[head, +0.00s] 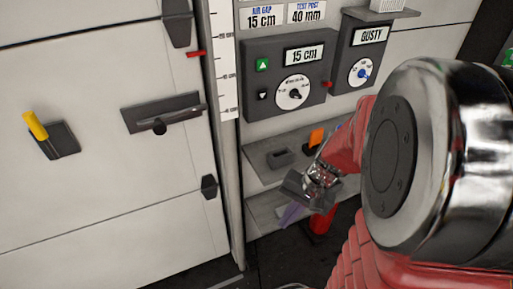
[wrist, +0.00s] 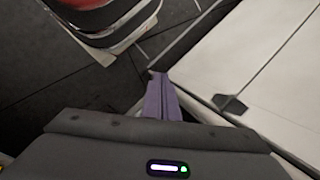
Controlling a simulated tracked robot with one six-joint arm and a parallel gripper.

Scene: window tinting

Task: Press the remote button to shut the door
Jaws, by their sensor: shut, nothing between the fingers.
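A large white door (head: 90,95) with a dark lever handle (head: 162,112) fills the left of the head view; it also shows at the right of the wrist view (wrist: 285,75). I cannot tell whether it is fully shut. A grey control box (head: 258,82) reads 15 cm and has a green up button (head: 262,65), a dark down button (head: 263,96) and a dial. No separate remote can be made out for certain. My gripper (head: 291,214) is below the box, in front of the lower shelf, with its purple fingers together and empty; they point away in the wrist view (wrist: 158,80).
A shelf (head: 262,178) holds a small dark open box (head: 281,157) and an orange item (head: 316,138), partly hidden by my arm. A second box (head: 362,58) reads GUSTY. A red cylinder (head: 322,220) stands below. Dark floor is clear.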

